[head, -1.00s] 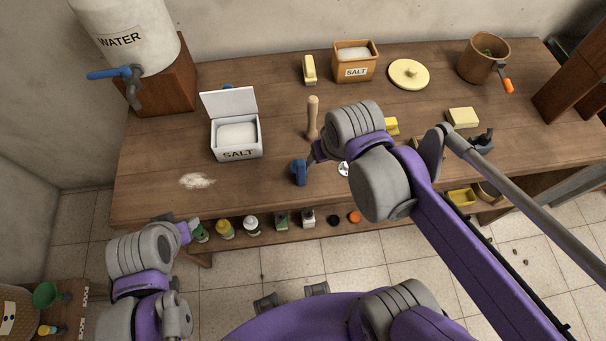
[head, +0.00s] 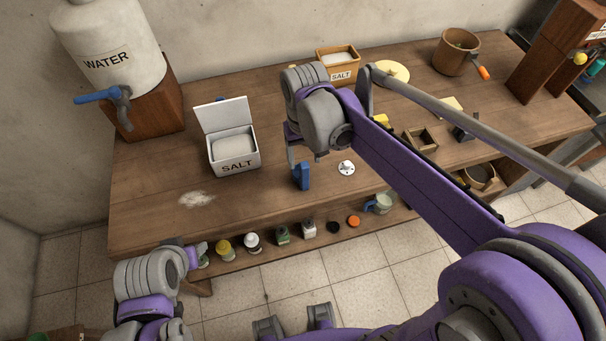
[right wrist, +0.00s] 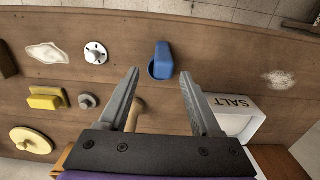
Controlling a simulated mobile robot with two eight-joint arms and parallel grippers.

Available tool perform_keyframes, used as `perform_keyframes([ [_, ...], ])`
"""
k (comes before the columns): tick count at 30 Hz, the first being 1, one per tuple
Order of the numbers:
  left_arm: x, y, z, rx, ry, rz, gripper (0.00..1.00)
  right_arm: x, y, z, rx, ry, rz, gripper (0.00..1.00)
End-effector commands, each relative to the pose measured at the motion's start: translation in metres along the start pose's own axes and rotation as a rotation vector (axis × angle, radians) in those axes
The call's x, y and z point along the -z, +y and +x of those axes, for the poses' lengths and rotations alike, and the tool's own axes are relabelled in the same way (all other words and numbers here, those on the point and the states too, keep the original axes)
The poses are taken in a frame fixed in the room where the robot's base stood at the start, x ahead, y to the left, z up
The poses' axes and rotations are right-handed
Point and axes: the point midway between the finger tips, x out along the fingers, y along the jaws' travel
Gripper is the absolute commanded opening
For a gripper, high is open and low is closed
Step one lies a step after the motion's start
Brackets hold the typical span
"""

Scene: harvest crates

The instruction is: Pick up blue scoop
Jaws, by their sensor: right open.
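The blue scoop (head: 301,178) lies on the wooden table, near its front edge, to the right of the white salt box. It also shows in the right wrist view (right wrist: 162,62), just beyond the fingertips and between their lines. My right gripper (right wrist: 160,76) is open and empty above the table, with its two fingers spread. In the head view it hangs just behind the scoop, and the wrist partly hides its fingers. My left gripper (head: 199,252) is low at the table's front left, away from the scoop; its jaws are too unclear to read.
The open white salt box (head: 234,160) stands left of the scoop. A small white knobbed disc (head: 347,168) lies to its right. A wooden handle (right wrist: 137,112) shows beside a finger in the right wrist view. The table's front left holds only spilled powder (head: 196,199).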

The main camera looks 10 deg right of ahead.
Motion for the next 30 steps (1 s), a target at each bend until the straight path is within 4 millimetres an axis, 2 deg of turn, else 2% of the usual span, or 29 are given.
perform_keyframes([
  [12, -0.001, 0.000, 0.001, 0.000, -0.001, 0.000, 0.50, -0.001, -0.003, 0.050, 0.000, 0.001, 0.000, 0.65],
  [21, -0.001, 0.000, 0.001, 0.000, -0.001, 0.000, 0.50, -0.001, -0.003, 0.054, 0.000, 0.001, 0.000, 0.63],
  [30, -0.001, 0.000, 0.001, 0.000, -0.001, 0.000, 0.50, -0.001, -0.003, 0.054, 0.000, 0.001, 0.000, 0.09],
])
